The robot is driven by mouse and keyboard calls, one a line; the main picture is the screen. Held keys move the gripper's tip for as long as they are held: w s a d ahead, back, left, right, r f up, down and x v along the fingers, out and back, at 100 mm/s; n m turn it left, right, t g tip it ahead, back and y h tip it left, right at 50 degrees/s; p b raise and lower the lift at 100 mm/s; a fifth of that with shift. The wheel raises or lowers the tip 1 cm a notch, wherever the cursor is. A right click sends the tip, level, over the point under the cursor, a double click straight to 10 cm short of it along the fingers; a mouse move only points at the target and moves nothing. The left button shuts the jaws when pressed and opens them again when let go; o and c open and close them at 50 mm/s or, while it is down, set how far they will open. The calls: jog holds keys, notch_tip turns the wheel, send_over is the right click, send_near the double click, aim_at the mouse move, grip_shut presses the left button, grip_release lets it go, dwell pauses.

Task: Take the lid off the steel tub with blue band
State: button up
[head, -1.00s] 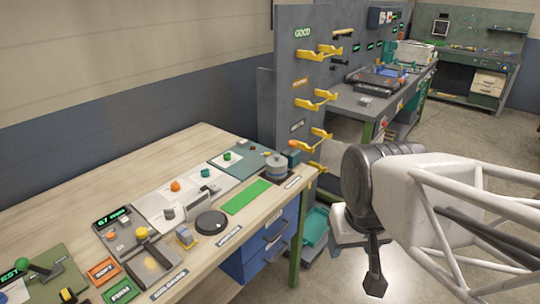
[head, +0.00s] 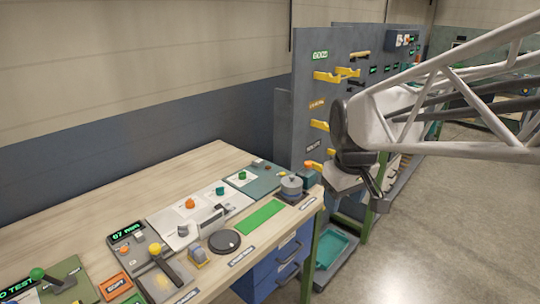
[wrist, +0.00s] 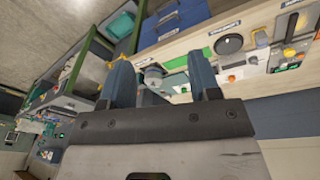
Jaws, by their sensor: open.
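The steel tub with blue band (head: 291,188) stands at the far right corner of the wooden bench, with its grey knobbed lid (head: 291,180) on top. It also shows in the wrist view, small and between the fingers, where the tub (wrist: 153,78) is partly hidden. My gripper (head: 380,204) is to the right of the tub, out past the bench edge, apart from it. In the wrist view my gripper (wrist: 160,76) has its two fingers spread with nothing held.
A green mat (head: 259,216) and a dark round disc (head: 224,241) lie left of the tub. A small box with an orange top (head: 311,173) stands close behind it. A grey panel with yellow hooks (head: 320,105) rises behind. Blue drawers (head: 280,268) are below.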

jog(key=w+n, duration=0.3)
jog(key=w, duration=0.9)
jog(key=n+g, duration=0.2)
jog(key=n, duration=0.8)
send_near(292, 175)
jog(key=shift+s+d+f, duration=0.1)
jog(key=shift+s+f, duration=0.2)
jog(key=shift+s, duration=0.35)
jog(key=shift+w+f+n, duration=0.3)
jog(key=shift+w+f, duration=0.15)
jog(key=shift+w, duration=0.15)
jog(key=shift+f, duration=0.1)
jog(key=shift+s+f, duration=0.1)
jog(key=shift+f, duration=1.1)
jog(key=shift+f, duration=0.1)
